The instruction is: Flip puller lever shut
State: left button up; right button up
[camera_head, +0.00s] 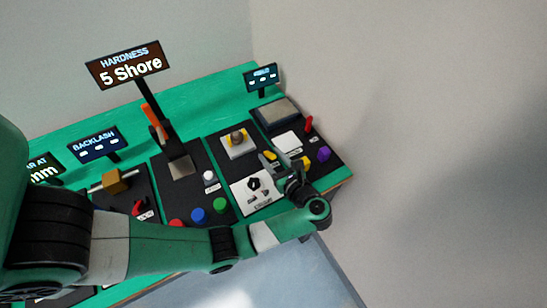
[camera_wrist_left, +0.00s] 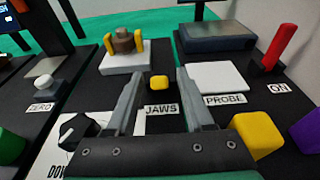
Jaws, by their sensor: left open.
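The puller fixture (camera_head: 237,140) has a brown cylinder between two yellow jaws on a white base; it also shows in the left wrist view (camera_wrist_left: 124,42). Near the JAWS label, a small yellow lever tip (camera_wrist_left: 159,82) shows in the left wrist view. My left gripper (camera_wrist_left: 160,76) is open, with its two grey fingers apart on either side of that tip. It holds nothing. In the head view my left gripper (camera_head: 276,162) is over the right-hand panels and partly hides the lever. My right gripper is not in view.
A red ON lever (camera_wrist_left: 279,47) stands upright at right. A yellow block (camera_wrist_left: 257,134) and a white PROBE pad (camera_wrist_left: 216,77) lie beside my right finger. A black knob (camera_wrist_left: 78,130) is at left. Colored buttons (camera_head: 198,214) and signs stand further left.

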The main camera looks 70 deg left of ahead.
pick_arm(q)
jog(key=v, duration=0.8)
jog(key=p+v, duration=0.1)
jog(key=p, duration=0.1)
jog(key=p+v, duration=0.2)
jog(key=p, duration=0.1)
jog(key=shift+w+a+r, duration=0.1)
jog(key=shift+r, duration=0.25)
jog(key=shift+d+p, duration=0.2)
jog(key=shift+p, duration=0.1)
jog(key=shift+d+f, duration=0.15)
jog(key=shift+f, duration=0.2)
